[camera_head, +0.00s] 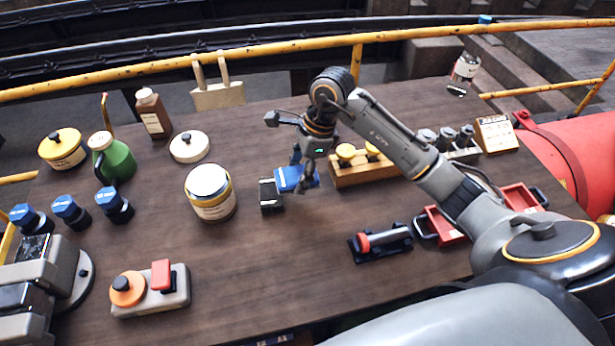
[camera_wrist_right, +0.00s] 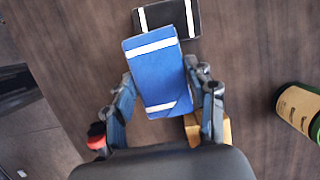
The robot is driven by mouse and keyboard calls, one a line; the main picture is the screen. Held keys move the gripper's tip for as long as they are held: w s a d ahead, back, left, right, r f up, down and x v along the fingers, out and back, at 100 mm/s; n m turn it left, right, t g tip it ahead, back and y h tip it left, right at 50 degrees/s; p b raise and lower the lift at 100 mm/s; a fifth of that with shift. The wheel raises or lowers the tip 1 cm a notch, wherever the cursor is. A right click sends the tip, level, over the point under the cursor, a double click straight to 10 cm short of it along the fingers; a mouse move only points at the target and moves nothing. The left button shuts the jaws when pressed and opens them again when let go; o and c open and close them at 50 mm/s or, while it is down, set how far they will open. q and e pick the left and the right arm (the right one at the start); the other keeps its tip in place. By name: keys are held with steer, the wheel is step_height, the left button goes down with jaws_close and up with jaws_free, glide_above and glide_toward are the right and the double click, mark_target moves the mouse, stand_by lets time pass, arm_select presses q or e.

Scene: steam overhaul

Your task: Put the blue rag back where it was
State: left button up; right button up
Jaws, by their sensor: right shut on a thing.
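The blue rag (camera_head: 291,179) is a flat folded pad with white bands, near the middle of the wooden table. My right gripper (camera_head: 304,178) reaches down over it and is shut on it. In the right wrist view the blue rag (camera_wrist_right: 158,75) lies between the two fingers (camera_wrist_right: 166,88). A black pad with white bands (camera_head: 270,196) lies right beside the rag, and it shows just past the rag's far end in the wrist view (camera_wrist_right: 168,17). I cannot tell whether the rag touches the table. My left gripper is not in view.
A wooden block with yellow knobs (camera_head: 362,174) stands close right of the gripper. A labelled jar (camera_head: 210,195) stands to the left. A red-rollered tool (camera_head: 380,240) and red tray (camera_head: 445,226) lie front right. The table's front middle (camera_head: 290,270) is clear.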

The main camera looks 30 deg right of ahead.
steer(key=d+f, duration=0.1)
steer(key=w+d+f, duration=0.1)
steer(key=f, duration=0.1)
steer(key=shift+d+f+p, duration=0.1)
steer(key=shift+d+p, duration=0.15)
steer(key=shift+p, duration=0.1)
step_height(320, 180, down, 3)
steer(key=shift+d+f+p, duration=0.1)
steer(key=shift+d+p, duration=0.05)
steer(key=shift+p, duration=0.85)
steer(key=shift+f, duration=0.2)
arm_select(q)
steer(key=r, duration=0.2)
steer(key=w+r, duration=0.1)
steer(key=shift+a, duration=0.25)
arm_select(e)
steer(key=shift+f, duration=0.1)
steer(key=o, duration=0.6)
steer(key=shift+w+f+b, duration=0.1)
steer(key=shift+b, duration=0.2)
steer(key=shift+c, duration=0.2)
steer(key=o, duration=0.4)
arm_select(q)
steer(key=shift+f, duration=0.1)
arm_select(e)
steer(key=shift+o, duration=0.2)
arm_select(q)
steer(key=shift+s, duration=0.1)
